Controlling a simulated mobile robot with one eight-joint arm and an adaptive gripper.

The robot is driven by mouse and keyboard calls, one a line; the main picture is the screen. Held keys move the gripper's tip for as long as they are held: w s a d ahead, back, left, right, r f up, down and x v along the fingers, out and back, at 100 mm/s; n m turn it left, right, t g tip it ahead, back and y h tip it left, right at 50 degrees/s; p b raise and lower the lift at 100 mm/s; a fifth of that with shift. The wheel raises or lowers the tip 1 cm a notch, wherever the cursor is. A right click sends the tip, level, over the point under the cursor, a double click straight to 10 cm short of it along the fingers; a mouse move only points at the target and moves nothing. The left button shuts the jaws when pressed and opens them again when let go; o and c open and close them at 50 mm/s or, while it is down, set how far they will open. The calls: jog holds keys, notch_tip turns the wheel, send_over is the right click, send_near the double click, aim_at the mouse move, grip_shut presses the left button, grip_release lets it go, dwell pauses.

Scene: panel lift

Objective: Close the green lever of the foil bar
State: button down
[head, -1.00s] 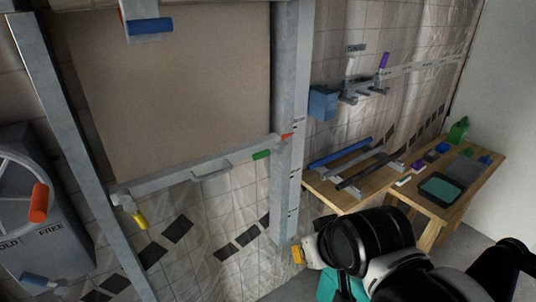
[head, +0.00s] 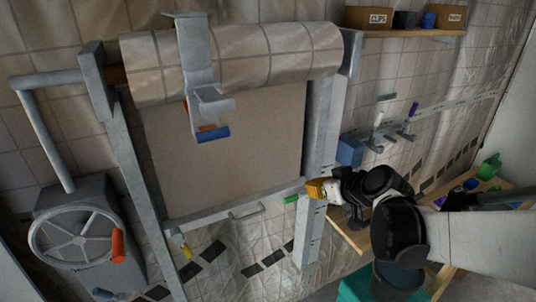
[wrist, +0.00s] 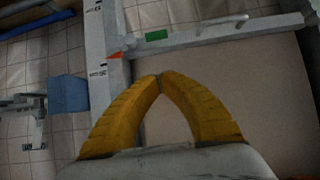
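The green lever (head: 290,199) is a small green handle at the right end of the grey bar (head: 214,213) below the brown panel (head: 230,145). It looks roughly in line with the bar. In the wrist view the green lever (wrist: 156,35) lies past my fingertips, beside a red pointer (wrist: 114,55). My gripper (head: 308,188) is just right of the lever, at the right upright, apart from the lever in the wrist view. Its yellow fingers (wrist: 160,76) meet at the tips with nothing between them.
A blue-handled bracket (head: 212,134) hangs before the panel. A blue box (head: 350,151) is on the wall right of the upright. A wheel with a red handle (head: 118,246) stands at left.

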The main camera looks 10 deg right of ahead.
dwell(0.3)
jog(key=b, duration=0.2)
send_over(298, 196)
jog(key=s+a, duration=0.2)
notch_tip(298, 196, down, 6)
jog(key=shift+w+d+f+b, duration=0.1)
jog(key=shift+w+f+b, duration=0.2)
jog(key=shift+f, duration=0.2)
jog(key=shift+w+f+b, duration=0.15)
jog(key=shift+f+b, duration=0.1)
jog(key=shift+f, duration=0.25)
jog(key=shift+w+f, duration=0.1)
jog(key=shift+f, duration=0.65)
